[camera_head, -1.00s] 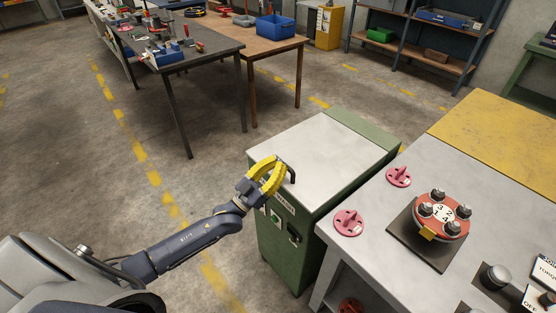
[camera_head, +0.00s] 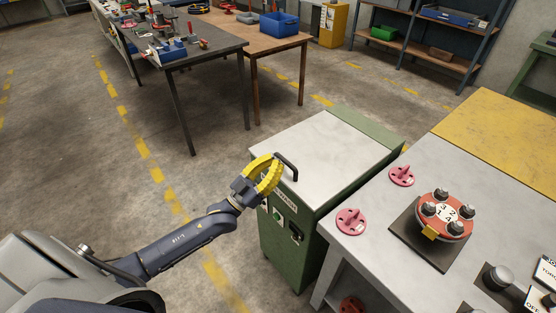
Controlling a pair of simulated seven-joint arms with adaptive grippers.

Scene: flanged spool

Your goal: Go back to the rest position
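The red flanged spool (camera_head: 457,229) stands on a dark square plate (camera_head: 408,237) on the grey bench at the right. Its white centre carries numbers, and several dark nuts or bolt heads sit around it. A yellow tab shows at its front. My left gripper (camera_head: 272,167), with yellow fingers, is beside the front edge of the green cabinet, close to its black handle (camera_head: 288,167). It is well to the left of the spool, and I see nothing held in it. The fingers overlap in this view, so their gap is unclear. My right gripper is out of view.
The green cabinet (camera_head: 325,150) has a bare pale top. Two pink pegged discs (camera_head: 351,222) (camera_head: 402,176) lie on the grey bench (camera_head: 375,205). A dark knob (camera_head: 497,277) is near its front. Cluttered tables (camera_head: 215,52) stand behind. The floor at left is clear.

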